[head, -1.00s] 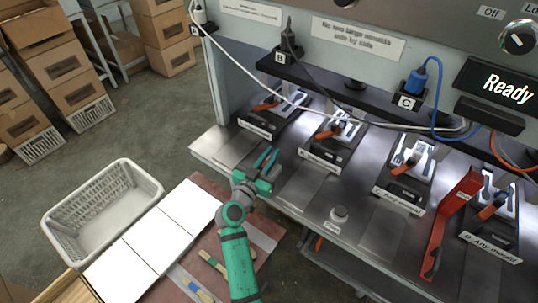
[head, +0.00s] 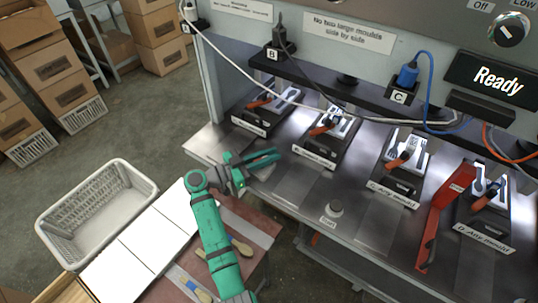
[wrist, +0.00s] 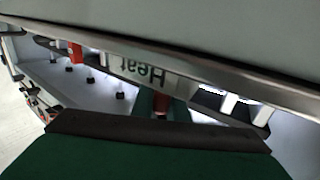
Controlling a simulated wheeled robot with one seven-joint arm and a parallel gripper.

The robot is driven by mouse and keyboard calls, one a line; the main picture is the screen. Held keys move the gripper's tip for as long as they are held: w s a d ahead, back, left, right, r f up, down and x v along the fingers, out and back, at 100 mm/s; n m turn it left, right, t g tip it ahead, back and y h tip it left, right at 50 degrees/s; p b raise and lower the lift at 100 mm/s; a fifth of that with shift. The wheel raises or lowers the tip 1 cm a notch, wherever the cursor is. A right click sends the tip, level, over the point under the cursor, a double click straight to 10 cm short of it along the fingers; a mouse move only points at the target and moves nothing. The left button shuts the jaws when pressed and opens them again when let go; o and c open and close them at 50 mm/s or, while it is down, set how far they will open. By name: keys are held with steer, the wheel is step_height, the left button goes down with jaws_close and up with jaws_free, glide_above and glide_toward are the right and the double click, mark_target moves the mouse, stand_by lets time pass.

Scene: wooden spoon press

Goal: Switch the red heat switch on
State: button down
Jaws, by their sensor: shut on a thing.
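The heat switch shows in the wrist view as a small red piece (wrist: 161,103) below an upside-down white "Heat" label (wrist: 143,71). My gripper (wrist: 161,110) has its green fingers on either side of the red piece and is shut on it; its dark front edge covers part of the view. In the head view my gripper (head: 268,162) is at the left part of the steel bench's front. The switch does not show there, so its on or off position cannot be told.
Several moulds with orange handles stand on the steel bench (head: 288,192), with a round Start button (head: 335,208) at its front. A red piece (head: 445,213) stands between two right moulds. A display (head: 496,84) reads "Ready". A white basket (head: 92,213) is at left.

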steer(key=shift+f, duration=0.1)
stand_by(0.3)
steer(key=c, duration=1.7)
jaws_free()
steer(key=shift+c, duration=0.2)
steer(key=shift+a, duration=0.1)
steer(key=v, duration=1)
steer(key=shift+s+a, duration=0.1)
steer(key=shift+a, duration=0.25)
